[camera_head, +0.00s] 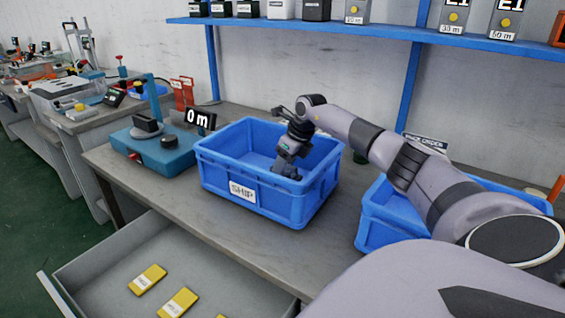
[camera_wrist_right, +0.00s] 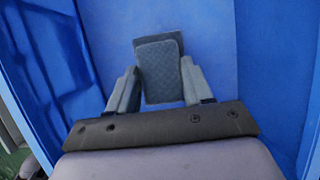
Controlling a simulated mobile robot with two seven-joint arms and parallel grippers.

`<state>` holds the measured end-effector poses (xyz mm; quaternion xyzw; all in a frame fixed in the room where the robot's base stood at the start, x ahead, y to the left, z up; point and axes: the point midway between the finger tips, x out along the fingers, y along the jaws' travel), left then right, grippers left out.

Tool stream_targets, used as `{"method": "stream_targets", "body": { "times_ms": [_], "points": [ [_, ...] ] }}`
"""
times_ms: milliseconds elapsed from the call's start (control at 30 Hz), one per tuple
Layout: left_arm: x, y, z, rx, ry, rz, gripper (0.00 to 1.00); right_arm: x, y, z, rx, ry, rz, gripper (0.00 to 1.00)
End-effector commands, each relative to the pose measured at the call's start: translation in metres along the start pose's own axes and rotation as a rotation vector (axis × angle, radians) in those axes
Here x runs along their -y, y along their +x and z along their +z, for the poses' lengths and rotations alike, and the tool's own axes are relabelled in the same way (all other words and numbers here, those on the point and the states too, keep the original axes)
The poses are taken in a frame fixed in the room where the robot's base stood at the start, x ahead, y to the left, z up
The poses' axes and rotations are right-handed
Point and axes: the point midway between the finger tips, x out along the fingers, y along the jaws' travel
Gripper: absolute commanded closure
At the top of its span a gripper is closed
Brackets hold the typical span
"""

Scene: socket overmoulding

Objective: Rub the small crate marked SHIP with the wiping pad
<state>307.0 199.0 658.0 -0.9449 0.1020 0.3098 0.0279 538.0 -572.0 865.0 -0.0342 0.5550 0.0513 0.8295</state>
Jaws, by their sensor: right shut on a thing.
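The small blue crate marked SHIP (camera_head: 225,196) stands on the grey workbench, its white label facing the front. My right gripper (camera_head: 287,171) reaches down into the crate, near its right side. In the right wrist view the gripper (camera_wrist_right: 160,88) is shut on the wiping pad (camera_wrist_right: 158,70), a grey textured block between its two fingers. Blue crate walls and floor surround the pad in that view. I cannot tell whether the pad touches the crate's floor. The pad is hard to make out in the head view. My left gripper is not in view.
A second blue crate (camera_head: 380,222) stands to the right, partly behind my right arm. An open drawer (camera_head: 110,262) with yellow items (camera_head: 148,279) juts out below the bench.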

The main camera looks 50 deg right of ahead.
Motion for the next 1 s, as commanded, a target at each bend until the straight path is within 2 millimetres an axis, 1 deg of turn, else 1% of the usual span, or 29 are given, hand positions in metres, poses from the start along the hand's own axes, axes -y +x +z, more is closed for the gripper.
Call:
{"method": "stream_targets", "body": {
  "times_ms": [33, 367, 500, 633, 1000],
  "points": [
    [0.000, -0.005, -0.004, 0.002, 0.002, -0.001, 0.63, 0.000, -0.008, 0.002, -0.001, -0.001, 0.001, 0.74],
    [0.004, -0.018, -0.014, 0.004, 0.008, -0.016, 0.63, 0.004, -0.039, 0.008, 0.000, 0.001, -0.001, 0.74],
    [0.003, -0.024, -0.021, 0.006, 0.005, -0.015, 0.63, 0.005, -0.050, 0.010, 0.001, 0.001, 0.000, 0.74],
    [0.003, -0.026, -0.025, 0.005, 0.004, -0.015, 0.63, 0.005, -0.054, 0.011, 0.001, 0.001, 0.001, 0.74],
    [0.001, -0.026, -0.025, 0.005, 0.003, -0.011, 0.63, 0.006, -0.054, 0.010, 0.002, 0.001, 0.000, 0.74]
  ]
}}
